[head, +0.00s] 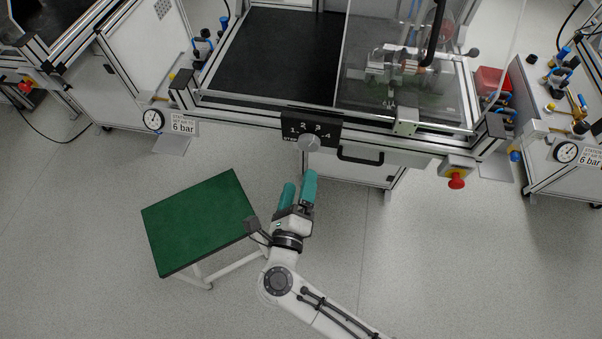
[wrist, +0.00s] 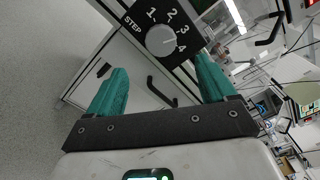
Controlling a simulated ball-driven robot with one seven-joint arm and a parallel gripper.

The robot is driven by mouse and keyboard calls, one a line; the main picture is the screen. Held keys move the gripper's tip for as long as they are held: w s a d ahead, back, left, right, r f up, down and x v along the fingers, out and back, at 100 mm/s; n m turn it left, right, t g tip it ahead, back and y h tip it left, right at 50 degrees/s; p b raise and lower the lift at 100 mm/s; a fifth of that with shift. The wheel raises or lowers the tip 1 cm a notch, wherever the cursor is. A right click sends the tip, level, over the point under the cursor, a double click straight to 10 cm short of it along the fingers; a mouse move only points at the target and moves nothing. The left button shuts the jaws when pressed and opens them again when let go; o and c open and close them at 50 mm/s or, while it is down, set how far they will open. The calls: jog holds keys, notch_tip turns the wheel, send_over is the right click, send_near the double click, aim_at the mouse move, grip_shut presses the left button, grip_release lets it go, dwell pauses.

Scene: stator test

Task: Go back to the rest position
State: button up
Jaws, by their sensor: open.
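My gripper (head: 299,184) has two teal fingers and hangs over the floor in front of the test station, right of the green-topped table. It is open and nothing shows between its fingers. In the wrist view my gripper (wrist: 160,85) points toward the station's front, with the fingers wide apart. The black step panel (head: 312,127) with its grey round knob (head: 309,142) lies just beyond the fingertips in the head view. In the wrist view the knob (wrist: 161,40) shows between and beyond the fingers, apart from them.
The green-topped table (head: 198,222) stands left of my gripper, close to my wrist. More stations stand left and right. The floor at lower left and right is clear.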

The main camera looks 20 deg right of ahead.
jog(key=shift+s+a, duration=0.1)
jog(key=shift+s, duration=0.05)
jog(key=shift+r, duration=0.1)
dwell(0.4)
jog(key=w+a+r+n+t+y, duration=0.2)
jog(key=a+r+n+t+y, duration=0.15)
jog(key=n+y, duration=0.45)
jog(key=w+a+r+n+t+y, duration=0.2)
jog(key=r+n+y, duration=0.35)
jog(key=n, duration=0.35)
jog(key=s+d+f+n+g+y, duration=0.2)
jog(key=s+f+n+g+y, duration=0.3)
jog(key=f+n+g, duration=0.5)
jog(key=s+d+f+n+g+h, duration=0.2)
jog(key=s+d+g+h, duration=0.2)
jog(key=s+d, duration=0.5)
jog(key=s+d+f+n+g+h, duration=0.2)
jog(key=s+d+g+h, duration=0.2)
jog(key=s+d, duration=0.5)
jog(key=shift+s+g, duration=0.55)
jog(key=shift+s, duration=0.4)
